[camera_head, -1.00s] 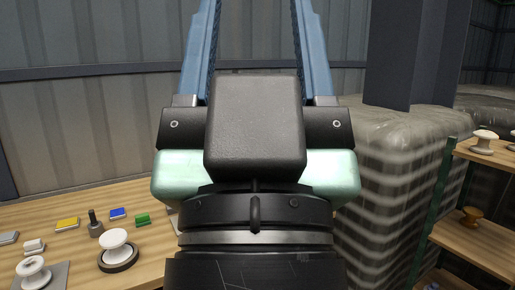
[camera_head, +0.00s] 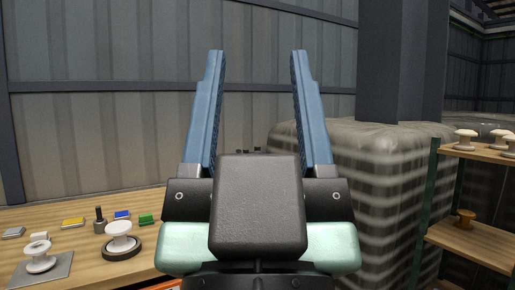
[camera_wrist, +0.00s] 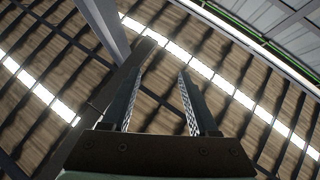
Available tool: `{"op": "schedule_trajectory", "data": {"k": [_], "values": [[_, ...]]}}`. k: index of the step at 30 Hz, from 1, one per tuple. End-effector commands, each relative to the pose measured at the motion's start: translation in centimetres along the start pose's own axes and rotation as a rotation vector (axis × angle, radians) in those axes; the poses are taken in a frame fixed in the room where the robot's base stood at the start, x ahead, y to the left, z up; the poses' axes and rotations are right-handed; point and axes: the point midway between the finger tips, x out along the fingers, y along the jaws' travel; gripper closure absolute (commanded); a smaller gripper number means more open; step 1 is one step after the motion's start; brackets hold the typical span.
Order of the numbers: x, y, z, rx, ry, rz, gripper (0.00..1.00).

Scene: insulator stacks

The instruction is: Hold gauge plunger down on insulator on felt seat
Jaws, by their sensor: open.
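My gripper (camera_head: 256,98) is open and empty, its blue fingers pointing up in front of the wall in the head view. In the wrist view the open fingers (camera_wrist: 158,85) face the roof. A white insulator (camera_head: 119,236) sits on a round dark seat (camera_head: 121,252), left of my gripper on the bench. Another white insulator (camera_head: 40,255) stands on a grey plate (camera_head: 58,268) farther left. A dark grey piece with an upright post (camera_head: 99,220) stands behind them; I cannot tell if it is the gauge. My gripper is apart from all of them.
Small yellow (camera_head: 73,223), blue (camera_head: 122,215) and green (camera_head: 146,219) blocks lie on the wooden bench (camera_head: 170,200). Wrapped stacks (camera_head: 365,190) stand behind my gripper on the right. A shelf (camera_head: 470,240) at the right holds white insulators (camera_head: 465,139) and a brown one (camera_head: 465,218).

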Motion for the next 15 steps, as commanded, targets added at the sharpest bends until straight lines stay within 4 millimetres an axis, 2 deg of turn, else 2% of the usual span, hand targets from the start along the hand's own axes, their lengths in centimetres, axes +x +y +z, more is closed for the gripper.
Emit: {"op": "schedule_trajectory", "data": {"k": [5, 6, 11, 15], "values": [[0.0, 0.0, 0.0, 0.000, 0.000, 0.000, 0.40], [0.0, 0.0, 0.0, 0.000, 0.000, 0.000, 0.44], [0.6, 0.0, -0.6, 0.000, 0.000, 0.000, 0.72], [2.4, 0.0, -2.3, 0.000, 0.000, 0.000, 0.98]]}}
